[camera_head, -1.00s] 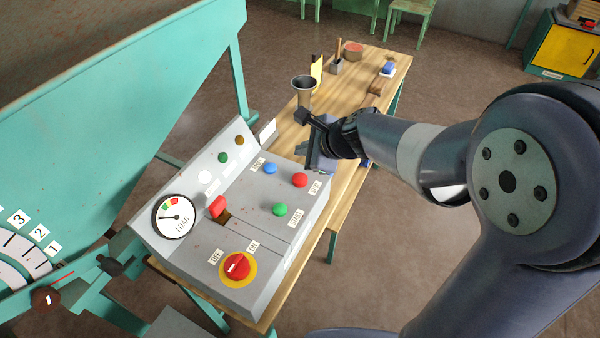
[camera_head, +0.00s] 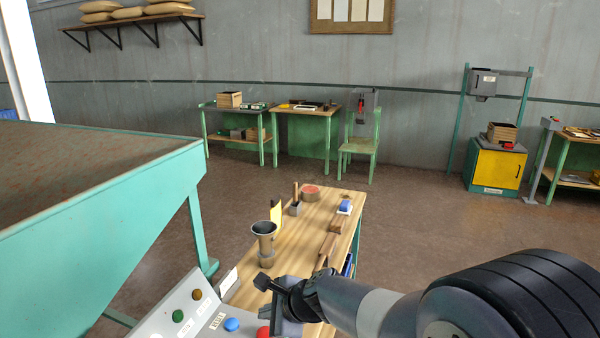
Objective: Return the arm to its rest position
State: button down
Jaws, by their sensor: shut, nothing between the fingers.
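My arm (camera_head: 375,308) reaches in from the lower right, over the near part of the wooden bench. My gripper (camera_head: 266,284) is dark and shut, with nothing held. In the picture it is just below a metal funnel-like cup (camera_head: 264,240) and above the far right part of the grey control panel (camera_head: 205,318). Its lower part runs close to the bottom edge of the view. Whether it touches anything beneath cannot be told. A blue button (camera_head: 231,324) and part of a red button (camera_head: 263,332) show beside it.
The bench top (camera_head: 318,222) carries a yellow item (camera_head: 275,214), a red-topped round tin (camera_head: 310,194) and a blue-and-white item (camera_head: 345,207). A large green hopper (camera_head: 110,225) stands at left. Open floor (camera_head: 430,215) lies right of the bench.

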aim_at(260, 328)
jog(key=shift+f+b, duration=1.7)
jog(key=shift+f, duration=0.55)
jog(key=shift+r, duration=0.1)
notch_tip(260, 328, up, 10)
jog(key=p, duration=0.9)
